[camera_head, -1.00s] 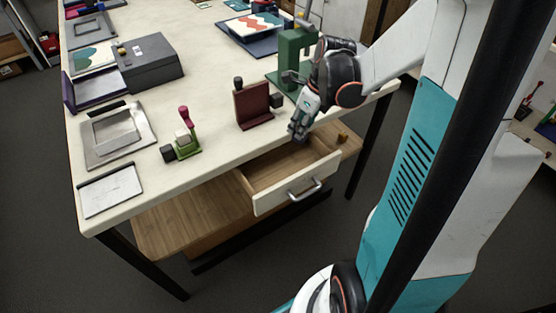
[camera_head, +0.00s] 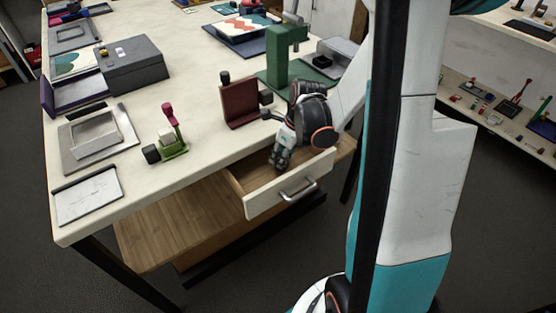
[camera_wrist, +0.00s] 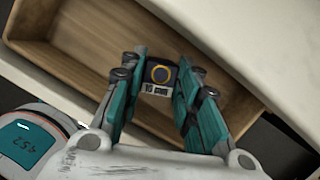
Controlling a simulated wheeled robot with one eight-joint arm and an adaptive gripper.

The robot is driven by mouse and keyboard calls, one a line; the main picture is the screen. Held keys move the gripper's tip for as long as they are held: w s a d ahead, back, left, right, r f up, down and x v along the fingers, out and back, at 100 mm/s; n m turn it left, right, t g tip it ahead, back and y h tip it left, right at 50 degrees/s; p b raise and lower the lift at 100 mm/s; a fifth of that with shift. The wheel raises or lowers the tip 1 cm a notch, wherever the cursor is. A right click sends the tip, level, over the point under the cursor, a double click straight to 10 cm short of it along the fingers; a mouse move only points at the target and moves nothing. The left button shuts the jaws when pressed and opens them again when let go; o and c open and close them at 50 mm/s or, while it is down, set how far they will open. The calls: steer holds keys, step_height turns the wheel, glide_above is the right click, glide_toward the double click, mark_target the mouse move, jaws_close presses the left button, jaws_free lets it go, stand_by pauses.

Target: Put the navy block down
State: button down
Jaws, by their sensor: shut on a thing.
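The block cannot be made out in the head view. In the wrist view the wooden drawer floor (camera_wrist: 95,50) lies beyond the block, and whether the block touches it cannot be told.
The drawer front with its metal handle (camera_head: 298,190) faces outward below the cream tabletop (camera_head: 205,140). A maroon stand (camera_head: 240,102), a green press-like frame (camera_head: 280,62) and a green toggle clamp (camera_head: 172,140) stand nearby on the table. The drawer's left part looks empty.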

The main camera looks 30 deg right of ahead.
steer(key=shift+w+a+f+b, duration=0.2)
steer(key=shift+a+f+b, duration=0.4)
steer(key=shift+a+f, duration=0.05)
steer(key=shift+d, duration=0.1)
steer(key=c, duration=1.2)
jaws_free()
steer(key=shift+f, duration=0.1)
steer(key=p+v, duration=0.5)
steer(key=v, duration=0.7)
